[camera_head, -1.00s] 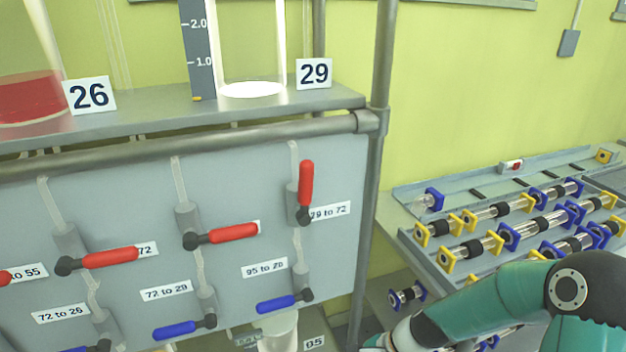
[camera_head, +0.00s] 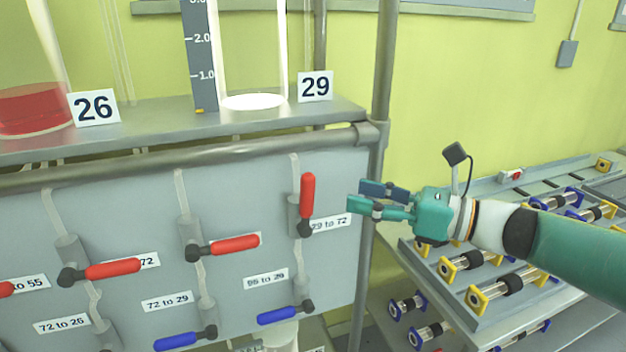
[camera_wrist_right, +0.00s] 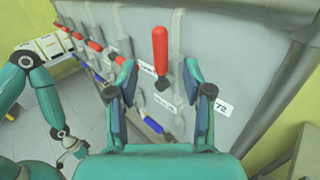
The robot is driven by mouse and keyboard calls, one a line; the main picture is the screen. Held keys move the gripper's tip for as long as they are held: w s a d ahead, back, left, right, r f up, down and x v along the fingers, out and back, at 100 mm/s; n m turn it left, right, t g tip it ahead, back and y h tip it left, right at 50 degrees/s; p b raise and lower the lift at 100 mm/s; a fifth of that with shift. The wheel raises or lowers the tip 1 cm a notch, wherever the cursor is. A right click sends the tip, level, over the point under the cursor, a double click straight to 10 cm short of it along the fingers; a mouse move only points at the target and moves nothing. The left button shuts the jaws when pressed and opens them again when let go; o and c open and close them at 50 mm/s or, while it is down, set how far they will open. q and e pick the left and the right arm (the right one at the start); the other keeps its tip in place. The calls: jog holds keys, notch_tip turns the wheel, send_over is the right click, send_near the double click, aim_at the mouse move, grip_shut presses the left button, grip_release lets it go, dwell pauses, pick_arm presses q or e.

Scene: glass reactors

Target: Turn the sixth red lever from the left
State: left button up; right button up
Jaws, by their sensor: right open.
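The rightmost red lever (camera_head: 307,193) stands upright on the grey panel, its black pivot at the bottom, beside the label "29 to 72". It also shows upright in the right wrist view (camera_wrist_right: 160,52), ahead of and between the fingers. My right gripper (camera_head: 356,195) is open and empty, just right of this lever, fingers pointing left toward it and apart from it. Other red levers lie nearly level to the left: one in the middle (camera_head: 232,244), one further left (camera_head: 113,268) and one cut by the edge (camera_head: 6,289). My left arm (camera_wrist_right: 25,85) shows in the wrist view; its jaw state is unclear.
Blue levers (camera_head: 277,315) sit lower on the panel. A metal post (camera_head: 381,85) rises at the panel's right edge, close to my right gripper. A shelf (camera_head: 150,117) above holds glass vessels. A rack of glass parts (camera_head: 505,285) stands at the right.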

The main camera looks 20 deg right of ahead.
aim_at(308, 183)
jog(key=p+x, duration=0.1)
jog(key=x, duration=0.9)
jog(key=shift+w+a, duration=0.1)
jog(key=shift+w, duration=0.05)
grip_shut()
